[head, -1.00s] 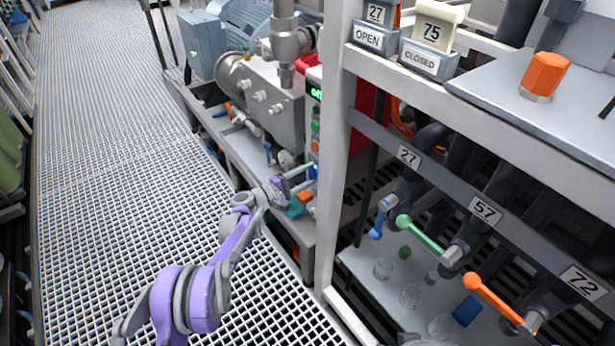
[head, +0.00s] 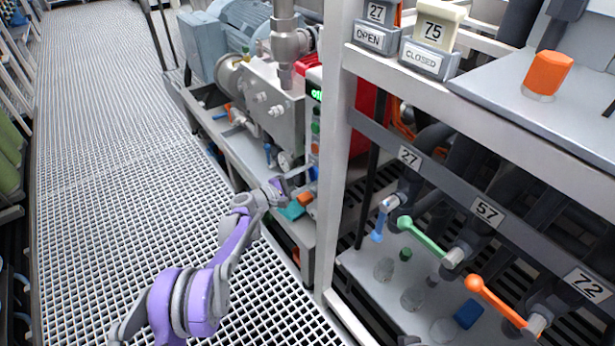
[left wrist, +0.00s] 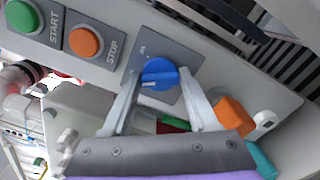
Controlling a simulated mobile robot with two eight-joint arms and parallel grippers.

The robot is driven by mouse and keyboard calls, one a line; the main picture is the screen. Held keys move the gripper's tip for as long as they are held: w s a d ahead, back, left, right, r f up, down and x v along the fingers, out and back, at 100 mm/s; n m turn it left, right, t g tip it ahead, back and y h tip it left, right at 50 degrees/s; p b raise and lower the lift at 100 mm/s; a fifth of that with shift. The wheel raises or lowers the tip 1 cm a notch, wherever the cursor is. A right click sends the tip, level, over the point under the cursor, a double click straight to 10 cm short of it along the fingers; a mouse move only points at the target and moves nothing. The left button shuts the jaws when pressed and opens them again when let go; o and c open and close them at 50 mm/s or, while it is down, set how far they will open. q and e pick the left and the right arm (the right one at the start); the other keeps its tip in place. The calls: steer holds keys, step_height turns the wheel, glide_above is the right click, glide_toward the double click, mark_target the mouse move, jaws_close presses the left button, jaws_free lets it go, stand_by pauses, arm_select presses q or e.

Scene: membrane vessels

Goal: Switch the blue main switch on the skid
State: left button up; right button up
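The blue main switch (left wrist: 160,73) is a round knob on a grey plate, with a white mark toward its lower left in the left wrist view. In the head view the knob (head: 313,174) is small, at the skid's panel edge. My left gripper (left wrist: 160,88) is at the panel, its two fingers on either side of the knob. It looks open, with narrow gaps between the fingertips and the knob; contact is hard to tell. In the head view my left gripper (head: 297,180) reaches the panel from the left. My right gripper is not in view.
A green START button (left wrist: 20,17) and an orange STOP button (left wrist: 86,42) sit beside the switch. An orange block (left wrist: 232,115) is close to the right finger. A white frame post (head: 338,140) stands just right of the panel. The grating floor (head: 110,150) is clear.

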arm_select(q)
steer(key=o, duration=0.4)
steer(key=shift+c, duration=0.2)
steer(key=p+v, duration=0.1)
steer(key=v, duration=1)
steer(key=shift+p, duration=0.4)
